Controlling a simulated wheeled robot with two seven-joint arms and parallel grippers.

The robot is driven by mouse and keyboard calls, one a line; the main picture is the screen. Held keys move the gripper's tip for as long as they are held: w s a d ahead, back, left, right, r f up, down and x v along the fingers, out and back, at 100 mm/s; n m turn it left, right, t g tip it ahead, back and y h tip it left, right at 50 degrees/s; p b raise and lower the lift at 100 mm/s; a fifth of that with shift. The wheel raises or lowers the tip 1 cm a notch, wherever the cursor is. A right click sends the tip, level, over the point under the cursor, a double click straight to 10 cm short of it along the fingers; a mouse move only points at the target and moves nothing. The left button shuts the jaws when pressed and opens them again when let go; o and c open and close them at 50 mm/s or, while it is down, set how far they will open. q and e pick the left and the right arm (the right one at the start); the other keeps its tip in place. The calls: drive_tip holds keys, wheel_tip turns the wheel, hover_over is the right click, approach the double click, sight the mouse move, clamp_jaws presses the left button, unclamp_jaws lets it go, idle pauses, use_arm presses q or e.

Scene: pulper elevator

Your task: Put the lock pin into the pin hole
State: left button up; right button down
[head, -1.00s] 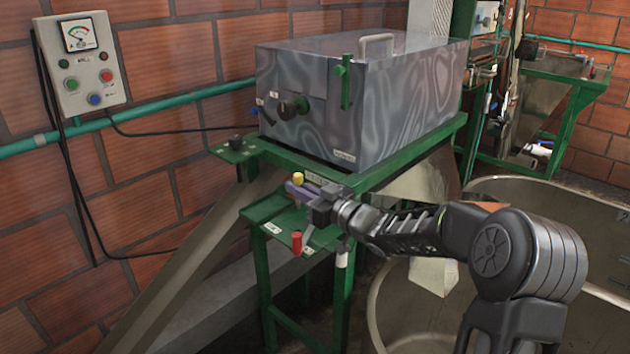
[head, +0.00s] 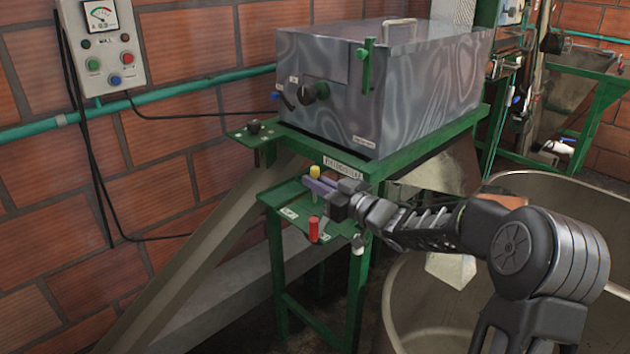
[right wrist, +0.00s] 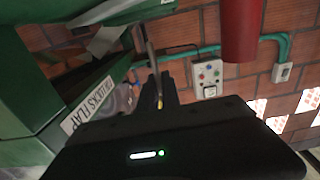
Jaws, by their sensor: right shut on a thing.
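The lock pin, with a yellow head (head: 314,172), is held by my right gripper (head: 322,187), whose purple fingers are shut on it. The pin is roughly upright, with a pale shaft below the fingers, over the small green shelf (head: 285,192) at the machine's front. In the right wrist view a bit of the yellow head (right wrist: 160,103) shows between the dark fingers, and the grey shaft (right wrist: 150,50) extends beyond them. I cannot make out the pin hole or whether the shaft tip touches anything. My left gripper is not in view.
A red handle (head: 313,230) stands close below the pin at the shelf's front. The metal machine box (head: 330,110) is behind; a large vat (head: 400,315) is at right.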

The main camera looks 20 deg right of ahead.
sight(339, 233)
drive_tip(key=shift+f+b, duration=1)
drive_tip(key=shift+f, duration=0.65)
drive_tip(key=shift+f+b, duration=1.6)
drive_tip(key=shift+f, duration=0.4)
drive_tip(key=c, duration=1.5)
unclamp_jaws()
drive_tip(key=shift+f, duration=0.1)
drive_tip(key=shift+s, duration=0.15)
drive_tip(key=shift+b+v, duration=0.4)
drive_tip(key=shift+v, duration=3.4)
